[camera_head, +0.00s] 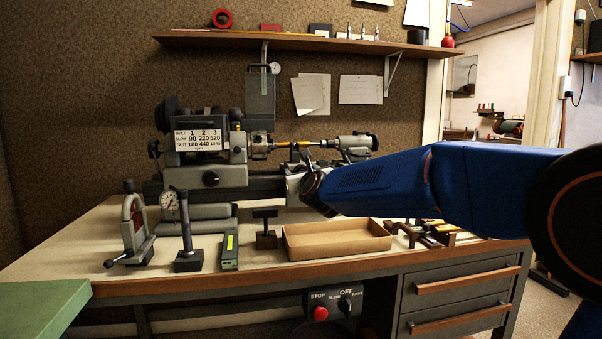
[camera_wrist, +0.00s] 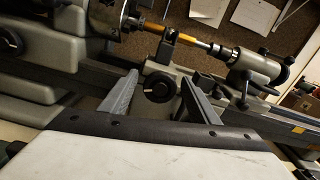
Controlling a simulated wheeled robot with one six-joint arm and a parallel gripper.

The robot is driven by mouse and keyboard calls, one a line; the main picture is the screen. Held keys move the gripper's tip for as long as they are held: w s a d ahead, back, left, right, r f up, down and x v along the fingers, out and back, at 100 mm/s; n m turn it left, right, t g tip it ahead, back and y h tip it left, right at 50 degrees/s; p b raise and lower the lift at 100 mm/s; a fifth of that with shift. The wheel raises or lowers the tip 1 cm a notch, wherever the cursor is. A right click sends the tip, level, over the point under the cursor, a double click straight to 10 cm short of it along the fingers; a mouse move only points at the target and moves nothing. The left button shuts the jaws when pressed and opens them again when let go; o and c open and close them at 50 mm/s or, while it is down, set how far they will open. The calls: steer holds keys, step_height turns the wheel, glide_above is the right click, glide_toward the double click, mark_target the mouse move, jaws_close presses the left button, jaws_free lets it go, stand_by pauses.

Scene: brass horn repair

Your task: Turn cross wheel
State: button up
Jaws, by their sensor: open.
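The cross wheel (camera_wrist: 157,88) is a small dark round wheel with a pale centre on the front of the lathe's cross slide. In the wrist view it appears between the two fingers of my gripper (camera_wrist: 160,78). The fingers are spread apart, with a gap on each side of the wheel. I cannot tell how far the fingertips reach along it, and I see no clear contact.
A brass-coloured rod (camera_wrist: 193,43) runs between the headstock and the tailstock (camera_wrist: 252,68), above the wheel. On the bench stand a dial gauge (camera_head: 170,204), a cardboard tray (camera_head: 335,246) and a clamp-like tool (camera_head: 134,228). A shelf (camera_head: 310,42) hangs above the lathe.

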steer(key=c, duration=1)
steer(key=shift+c, duration=0.2)
steer(key=shift+n, duration=0.4)
steer(key=n, duration=0.3)
steer(key=shift+n, duration=0.3)
steer(key=n, duration=0.4)
steer(key=shift+a+n, duration=0.1)
steer(key=shift+n, duration=0.2)
steer(key=n, duration=0.6)
steer(key=shift+f, duration=0.1)
steer(key=n, duration=0.6)
steer(key=shift+f+n, duration=0.1)
steer(key=shift+n, duration=0.3)
